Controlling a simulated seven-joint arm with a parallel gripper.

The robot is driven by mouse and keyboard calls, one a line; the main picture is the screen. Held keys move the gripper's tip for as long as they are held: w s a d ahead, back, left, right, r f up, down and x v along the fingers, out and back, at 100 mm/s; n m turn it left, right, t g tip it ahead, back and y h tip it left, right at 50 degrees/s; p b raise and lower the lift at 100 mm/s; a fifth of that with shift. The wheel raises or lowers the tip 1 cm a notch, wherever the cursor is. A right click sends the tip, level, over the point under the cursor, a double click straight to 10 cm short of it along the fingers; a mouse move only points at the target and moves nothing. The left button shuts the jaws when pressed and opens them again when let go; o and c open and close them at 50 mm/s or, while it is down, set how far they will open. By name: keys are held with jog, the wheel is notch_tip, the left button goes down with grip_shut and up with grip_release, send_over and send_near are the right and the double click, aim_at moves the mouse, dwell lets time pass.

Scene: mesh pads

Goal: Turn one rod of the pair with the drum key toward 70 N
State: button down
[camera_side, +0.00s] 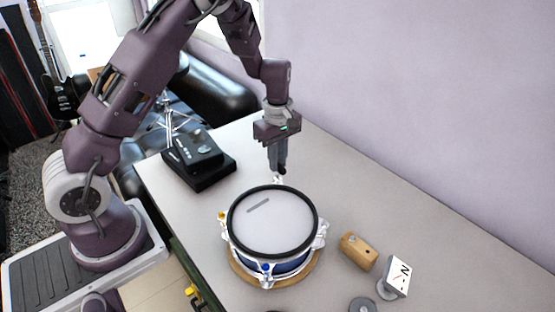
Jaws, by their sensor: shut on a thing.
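The drum (272,222) has a pale mesh head, a black hoop and a blue shell. It sits on a round wooden base (300,279). A yellow mark (222,216) shows at its left edge and a blue one (266,268) at its front. My gripper (281,169) points down just behind the drum's far rim. It is shut on a small dark piece, probably the drum key, mostly hidden by the fingers. A small whitish part (278,180) shows right below the fingertips; I cannot tell whether the key sits on a rod there.
A wooden block (358,251), a small white gauge marked N (397,276) and a grey disc (362,305) stand at the right front. A black box (197,157) lies at the back left. The table's right side is clear; a wall runs behind.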

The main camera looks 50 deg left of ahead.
jog(key=n, duration=1)
jog(key=shift+n, duration=0.3)
jog(key=n, duration=0.2)
jog(key=shift+n, duration=0.4)
jog(key=shift+n, duration=1.2)
jog(key=n, duration=0.5)
jog(key=shift+m, duration=0.9)
jog(key=shift+r, duration=1.5)
